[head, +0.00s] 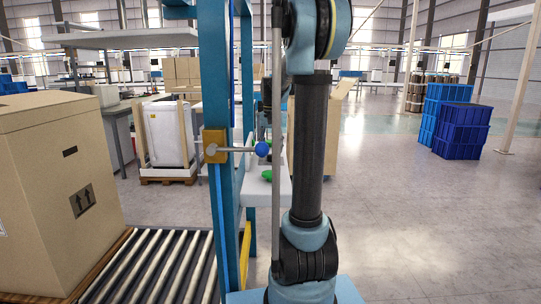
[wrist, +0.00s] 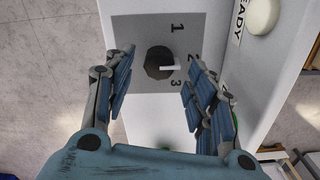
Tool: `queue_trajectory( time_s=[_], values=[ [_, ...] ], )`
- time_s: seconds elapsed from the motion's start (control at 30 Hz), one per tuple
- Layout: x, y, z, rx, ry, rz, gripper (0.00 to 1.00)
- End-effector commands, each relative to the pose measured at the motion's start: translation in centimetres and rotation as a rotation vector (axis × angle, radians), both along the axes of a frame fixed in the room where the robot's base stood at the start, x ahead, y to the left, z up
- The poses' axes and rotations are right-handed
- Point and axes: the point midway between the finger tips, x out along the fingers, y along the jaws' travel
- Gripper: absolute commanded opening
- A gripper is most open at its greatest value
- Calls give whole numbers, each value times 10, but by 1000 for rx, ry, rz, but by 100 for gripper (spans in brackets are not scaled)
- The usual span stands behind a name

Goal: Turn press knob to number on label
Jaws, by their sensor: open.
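In the wrist view, a dark round knob (wrist: 155,62) with a white pointer sits on a grey plate (wrist: 135,25) marked 1, 2 and 3. The pointer points right, roughly toward the 2, between the 1 and the 3. My right finger partly covers the 2. My gripper (wrist: 161,56) is open, its fingers on either side of the knob with gaps to it. I cannot tell how far above the plate they are. The head view does not show the knob or the gripper clearly; my arm blocks part of the press. No label giving a target number is readable.
A cream round button (wrist: 263,15) beside a "READY" label (wrist: 238,18) stands right of the plate. In the head view, a blue-ball lever (head: 262,149) sticks out from the press's blue post (head: 222,200).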

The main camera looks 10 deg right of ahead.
Motion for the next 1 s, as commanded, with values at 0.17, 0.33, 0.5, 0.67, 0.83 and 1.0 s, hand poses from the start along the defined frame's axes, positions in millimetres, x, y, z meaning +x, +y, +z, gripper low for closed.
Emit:
queue_trajectory(
  time_s=[0.17, 0.33, 0.5, 0.67, 0.83, 1.0],
  values=[
    [0, 0, 34, 0, 0, 0, 51],
    [1, 0, 63, 0, 0, 0, 51],
    [1, 0, 83, 0, 0, 0, 51],
    [1, 0, 92, 0, 1, 0, 51],
    [1, 0, 93, 0, 0, 0, 51],
    [1, 0, 93, 0, 1, 0, 51]
  ],
)
